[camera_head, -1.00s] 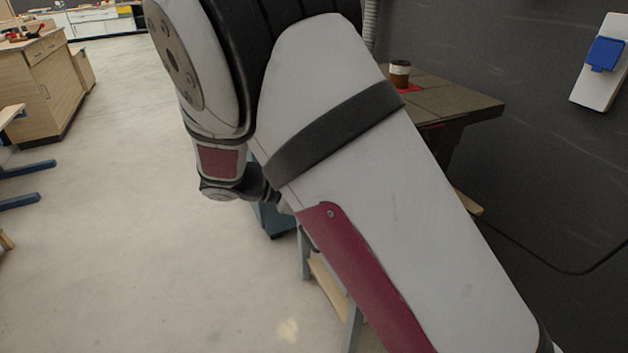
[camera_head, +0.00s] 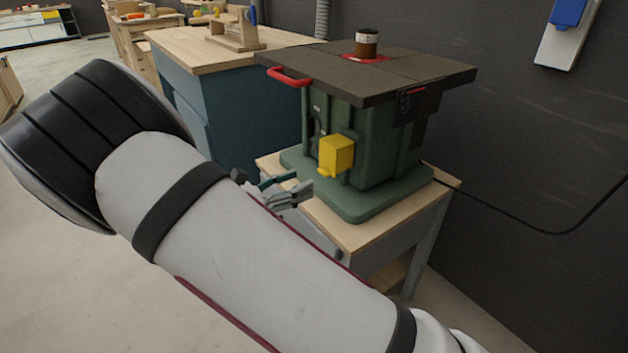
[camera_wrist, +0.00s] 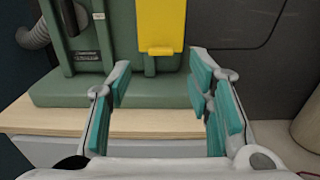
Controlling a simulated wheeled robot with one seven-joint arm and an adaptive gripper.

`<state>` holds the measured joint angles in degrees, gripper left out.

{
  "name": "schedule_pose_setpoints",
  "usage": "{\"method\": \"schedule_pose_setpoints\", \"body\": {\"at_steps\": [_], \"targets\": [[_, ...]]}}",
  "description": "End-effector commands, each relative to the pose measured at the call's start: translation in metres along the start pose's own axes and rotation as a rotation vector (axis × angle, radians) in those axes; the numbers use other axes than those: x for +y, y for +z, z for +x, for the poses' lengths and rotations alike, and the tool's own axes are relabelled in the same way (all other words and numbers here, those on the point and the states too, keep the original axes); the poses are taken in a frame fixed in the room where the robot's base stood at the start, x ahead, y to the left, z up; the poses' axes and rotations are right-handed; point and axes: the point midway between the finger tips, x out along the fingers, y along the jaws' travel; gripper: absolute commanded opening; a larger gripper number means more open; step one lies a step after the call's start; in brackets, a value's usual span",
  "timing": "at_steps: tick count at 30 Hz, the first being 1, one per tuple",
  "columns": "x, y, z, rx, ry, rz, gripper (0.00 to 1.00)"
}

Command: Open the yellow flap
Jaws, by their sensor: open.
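The yellow flap (camera_head: 336,154) is a small box-shaped cover on the side of a green machine (camera_head: 375,145). It looks closed, with a small lip at its lower edge. In the wrist view the flap (camera_wrist: 160,25) is at the top centre, ahead of my gripper (camera_wrist: 162,95). My gripper is open and empty, its teal-padded fingers spread apart below the flap and not touching it. In the head view my gripper (camera_head: 290,189) is left of and below the flap, partly hidden by my own arm.
The machine stands on a wooden-topped stand (camera_head: 361,236). A blue workbench (camera_head: 240,110) stands behind on the left. A black cable (camera_head: 545,232) hangs along the dark wall.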

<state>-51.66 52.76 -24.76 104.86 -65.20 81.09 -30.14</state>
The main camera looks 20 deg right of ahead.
Motion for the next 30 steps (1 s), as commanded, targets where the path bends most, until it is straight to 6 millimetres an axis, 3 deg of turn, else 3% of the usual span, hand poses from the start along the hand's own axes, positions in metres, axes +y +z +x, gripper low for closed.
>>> {"method": "schedule_pose_setpoints", "body": {"at_steps": [3,9,22,28,30], "targets": [[-0.001,-0.002,0.023,0.0,-0.003,-0.001,0.47],[0.0,-0.002,0.048,0.002,-0.001,0.0,0.47],[0.0,0.0,0.057,0.001,0.0,-0.001,0.47],[0.0,0.0,0.057,0.001,0.0,-0.001,0.04],[0.0,0.0,0.057,0.001,0.0,-0.001,0.0]]}}
